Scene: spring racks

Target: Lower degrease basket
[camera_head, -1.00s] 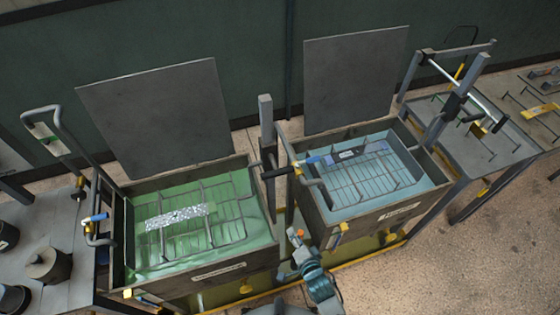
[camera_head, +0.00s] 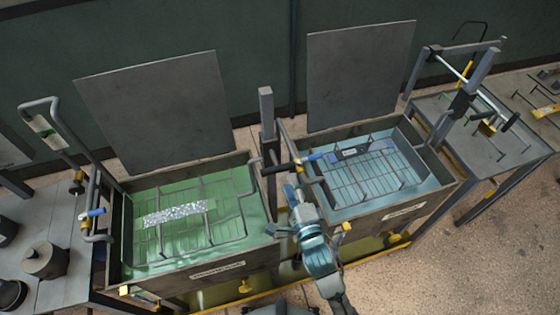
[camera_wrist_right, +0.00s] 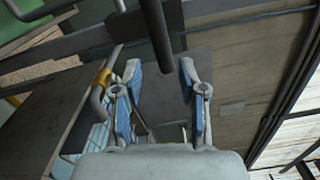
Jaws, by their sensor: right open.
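The degrease tank (camera_head: 262,258) on the left holds green liquid. A wire basket (camera_head: 240,238) sits in it, partly under the surface, with a speckled grey piece (camera_head: 178,214) on it. A lever with a black crossbar (camera_head: 284,167) stands between the two tanks. My right gripper (camera_head: 299,190) is open just below and in front of this crossbar. In the right wrist view, a dark bar (camera_wrist_right: 157,30) reaches down toward the gap between the open fingers (camera_wrist_right: 160,70); contact cannot be told. My left gripper is not in view.
A second tank (camera_head: 335,222) with blue liquid and another wire basket stands to the right. Raised lids (camera_head: 155,115) stand behind both tanks. A grey post (camera_head: 267,125) rises between them. A bent pipe handle (camera_head: 65,135) is at far left. Side tables flank the tanks.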

